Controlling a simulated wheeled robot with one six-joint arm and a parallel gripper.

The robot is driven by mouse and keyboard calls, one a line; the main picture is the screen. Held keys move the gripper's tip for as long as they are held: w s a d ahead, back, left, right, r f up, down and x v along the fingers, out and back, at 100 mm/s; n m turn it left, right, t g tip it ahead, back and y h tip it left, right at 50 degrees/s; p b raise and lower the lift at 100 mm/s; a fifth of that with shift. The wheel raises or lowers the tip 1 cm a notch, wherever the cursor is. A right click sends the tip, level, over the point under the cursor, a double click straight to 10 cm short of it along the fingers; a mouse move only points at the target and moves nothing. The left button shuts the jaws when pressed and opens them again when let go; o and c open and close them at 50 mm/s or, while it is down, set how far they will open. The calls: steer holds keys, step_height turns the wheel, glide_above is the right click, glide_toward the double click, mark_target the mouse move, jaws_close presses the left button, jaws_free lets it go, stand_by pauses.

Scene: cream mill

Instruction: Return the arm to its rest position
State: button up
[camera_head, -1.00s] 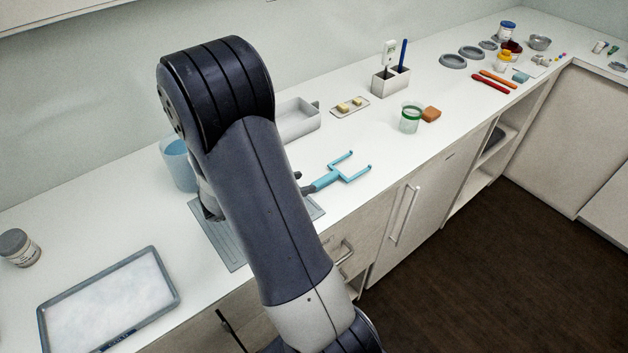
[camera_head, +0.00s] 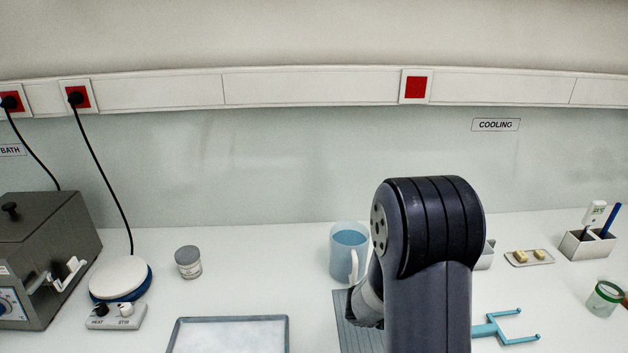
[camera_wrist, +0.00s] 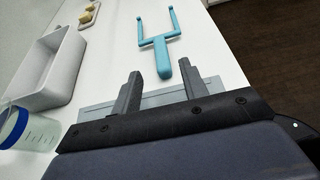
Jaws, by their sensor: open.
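My arm stands raised over the counter in the head view, its dark elbow in front of the counter's right-hand part. My gripper (camera_wrist: 160,90) shows in the wrist view with its two grey fingers apart and nothing between them. A blue forked tool (camera_wrist: 160,45) lies on the counter beyond the fingertips, apart from them. The same forked tool (camera_head: 506,328) shows right of my arm in the head view. My gripper's fingers are hidden in the head view.
A blue jug (camera_head: 348,252) stands close left of my arm, above a grey mat (camera_head: 348,322). A jar (camera_head: 188,262), a hotplate stirrer (camera_head: 118,285), a dark bath (camera_head: 45,255) and a tray (camera_head: 178,335) are farther left. A white bin (camera_wrist: 45,70) shows in the wrist view.

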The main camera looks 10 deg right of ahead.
mark_target(479, 328)
steer(key=x, duration=0.9)
steer(key=shift+s+f+p, duration=0.1)
steer(key=shift+p, duration=0.3)
steer(key=shift+d+f, duration=0.15)
steer(key=shift+d, duration=0.05)
steer(key=shift+a+r, duration=0.1)
steer(key=shift+r, duration=1.05)
steer(key=shift+f, duration=0.1)
